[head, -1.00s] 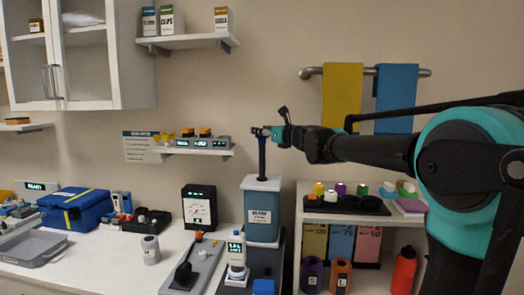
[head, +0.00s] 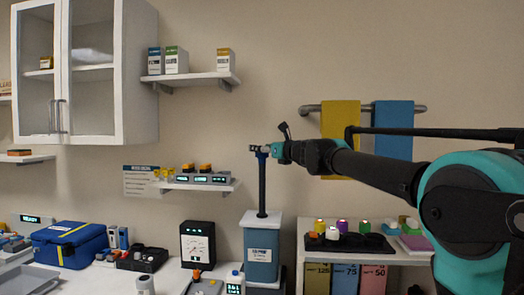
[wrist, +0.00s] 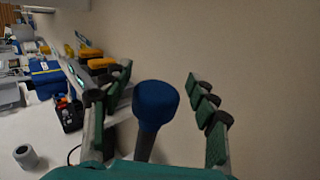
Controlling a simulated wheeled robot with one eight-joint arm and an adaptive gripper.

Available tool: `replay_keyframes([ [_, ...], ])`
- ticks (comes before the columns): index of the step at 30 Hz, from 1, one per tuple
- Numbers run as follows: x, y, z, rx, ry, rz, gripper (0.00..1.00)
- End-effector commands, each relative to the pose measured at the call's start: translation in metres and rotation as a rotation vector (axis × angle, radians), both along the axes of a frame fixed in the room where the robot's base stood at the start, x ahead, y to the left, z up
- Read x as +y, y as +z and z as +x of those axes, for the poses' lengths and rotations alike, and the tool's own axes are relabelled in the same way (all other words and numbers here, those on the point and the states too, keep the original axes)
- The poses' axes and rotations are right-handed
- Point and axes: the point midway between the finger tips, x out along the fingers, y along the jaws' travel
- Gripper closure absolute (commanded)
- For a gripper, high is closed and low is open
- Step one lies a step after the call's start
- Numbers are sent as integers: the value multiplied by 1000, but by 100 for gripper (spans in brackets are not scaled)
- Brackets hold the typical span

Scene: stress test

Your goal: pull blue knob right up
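The blue knob (wrist: 157,104) is a rounded dark blue head on a thin rod. In the head view the rod (head: 262,188) stands upright, extended well above the white lid of the blue canister (head: 261,256). My gripper (head: 259,149) is at the top of the rod, reaching in from the right. In the wrist view my gripper (wrist: 161,88) has its green-padded fingers apart, one on each side of the knob. Gaps show between the knob and both fingers. In the head view the fingers partly hide the knob.
A wall shelf (head: 190,184) with small devices is left of the rod. A towel rail (head: 362,109) with yellow and blue towels hangs behind my arm. A white rack (head: 400,257) with colored caps stands right of the canister. A gauge box (head: 198,244) stands left of it.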

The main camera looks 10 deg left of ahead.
Motion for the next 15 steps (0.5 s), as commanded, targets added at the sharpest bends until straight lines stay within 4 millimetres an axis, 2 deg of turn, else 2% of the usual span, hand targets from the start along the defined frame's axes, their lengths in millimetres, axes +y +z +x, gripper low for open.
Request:
replay_keyframes([
  [10,-1,-1,-2,-1,0,-2,36],
  [15,-14,-1,-15,-1,-1,-2,36],
])
